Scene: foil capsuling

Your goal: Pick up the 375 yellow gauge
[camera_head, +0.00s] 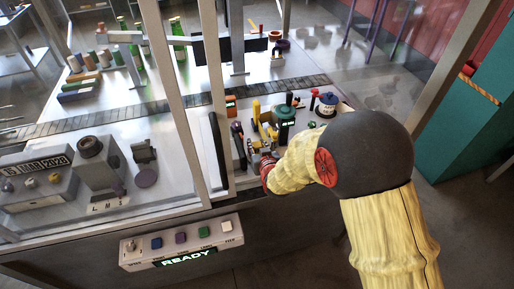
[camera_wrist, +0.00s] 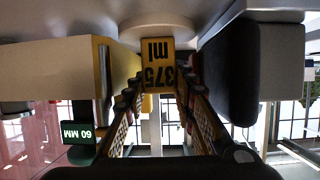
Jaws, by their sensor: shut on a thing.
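The yellow gauge (camera_wrist: 158,84), marked "375 ml" in dark print, stands between the two fingers of my gripper (camera_wrist: 158,106) in the wrist view. The print reads upside down there. The fingers are shut on the gauge from both sides. In the head view my gripper (camera_head: 262,160) is low at the front of the workstation, by a group of yellow pieces. The gauge cannot be told apart there, as the gripper and arm partly cover it.
In the wrist view a dark block (camera_wrist: 251,70) is close on the right, and a green "60 MM" label (camera_wrist: 78,135) is at left. A "READY" panel (camera_head: 186,259) is on the front.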

